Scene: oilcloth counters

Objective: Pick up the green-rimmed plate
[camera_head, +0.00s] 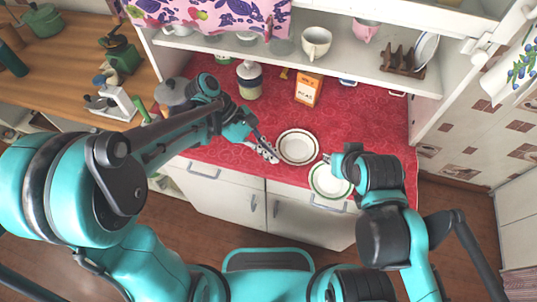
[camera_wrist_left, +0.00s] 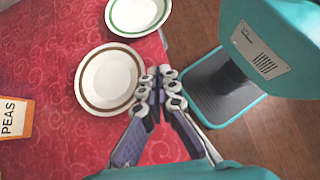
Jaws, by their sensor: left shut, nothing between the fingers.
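The green-rimmed plate (camera_head: 329,182) is white with a thin green rim and lies flat near the counter's front edge, partly hidden by my right arm. It also shows at the top of the left wrist view (camera_wrist_left: 138,14), cut off by the frame. My left gripper (camera_head: 272,157) is shut and empty. It is left of the green-rimmed plate, beside the brown-rimmed plate (camera_head: 298,147). In the left wrist view its fingertips (camera_wrist_left: 159,85) are together at that plate's edge. My right gripper (camera_head: 330,158) is by the green-rimmed plate's far side; its fingers are mostly hidden.
A lidded jar (camera_head: 249,80) stands at the back left. A shelf above holds a cup (camera_head: 316,42) and a plate rack (camera_head: 405,62).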

